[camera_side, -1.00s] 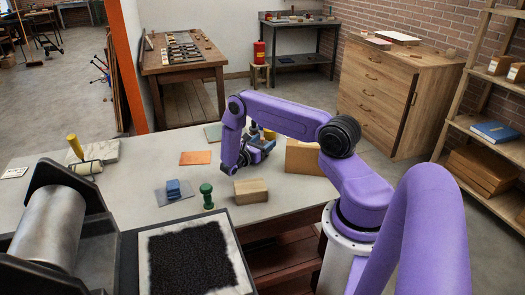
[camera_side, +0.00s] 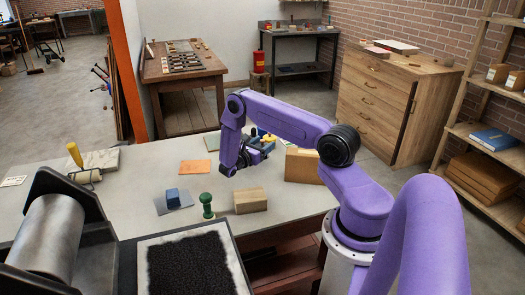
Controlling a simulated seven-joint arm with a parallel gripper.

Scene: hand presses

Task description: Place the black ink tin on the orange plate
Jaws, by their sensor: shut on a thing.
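The orange plate (camera_side: 195,167) lies flat and bare on the pale bench, left of my gripper. My gripper (camera_side: 248,160) is over the bench to the right of the plate, apart from it in the picture. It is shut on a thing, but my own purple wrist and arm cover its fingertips. I cannot make out the black ink tin anywhere in this view; whether it is the thing held does not show.
A cardboard-coloured box (camera_side: 303,166) is right of my gripper. A black-inked slab (camera_side: 190,264) and a roller (camera_side: 48,232) fill the front left.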

